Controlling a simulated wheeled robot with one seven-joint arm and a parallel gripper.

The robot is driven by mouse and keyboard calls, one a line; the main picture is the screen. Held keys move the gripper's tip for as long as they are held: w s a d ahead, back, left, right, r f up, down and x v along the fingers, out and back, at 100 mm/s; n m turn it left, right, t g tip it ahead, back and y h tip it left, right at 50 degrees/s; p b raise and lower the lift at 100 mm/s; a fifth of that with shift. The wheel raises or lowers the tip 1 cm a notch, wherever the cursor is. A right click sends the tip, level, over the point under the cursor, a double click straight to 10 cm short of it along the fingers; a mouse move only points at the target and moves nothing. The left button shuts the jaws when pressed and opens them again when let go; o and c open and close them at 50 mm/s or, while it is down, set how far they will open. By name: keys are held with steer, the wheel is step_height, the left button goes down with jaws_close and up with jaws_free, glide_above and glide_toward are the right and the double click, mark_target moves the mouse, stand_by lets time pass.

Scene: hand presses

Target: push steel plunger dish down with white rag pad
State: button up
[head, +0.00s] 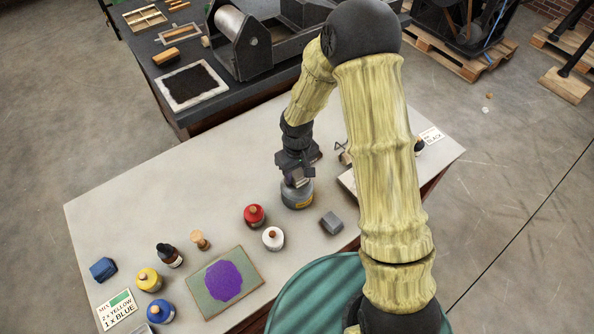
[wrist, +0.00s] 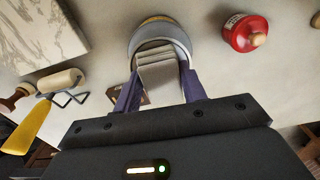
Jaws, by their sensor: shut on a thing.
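The steel plunger dish (head: 298,199) is a round grey can with a yellow label, standing upright on the pale worktop in the head view. Its round rim and top also show ahead of my fingers in the wrist view (wrist: 160,30). My gripper (head: 299,180) is directly above the dish, pointing down. It is shut on the white rag pad (wrist: 158,67), a greyish-white folded pad between the two purple fingers. The pad overlaps the dish top in the wrist view. I cannot tell whether they touch or how far the dish is pressed.
A red can (head: 254,215), a white can (head: 273,239) and a grey block (head: 331,222) stand close by. A slab with purple ink (head: 225,280) lies at front left. A roller (wrist: 60,82) and a marbled slab (wrist: 35,35) are left in the wrist view. The worktop's far left is clear.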

steer(key=shift+s+f, duration=0.1)
steer(key=shift+f, duration=0.35)
stand_by(1.6)
steer(key=shift+r+p, duration=2.55)
steer(key=shift+r, duration=1.1)
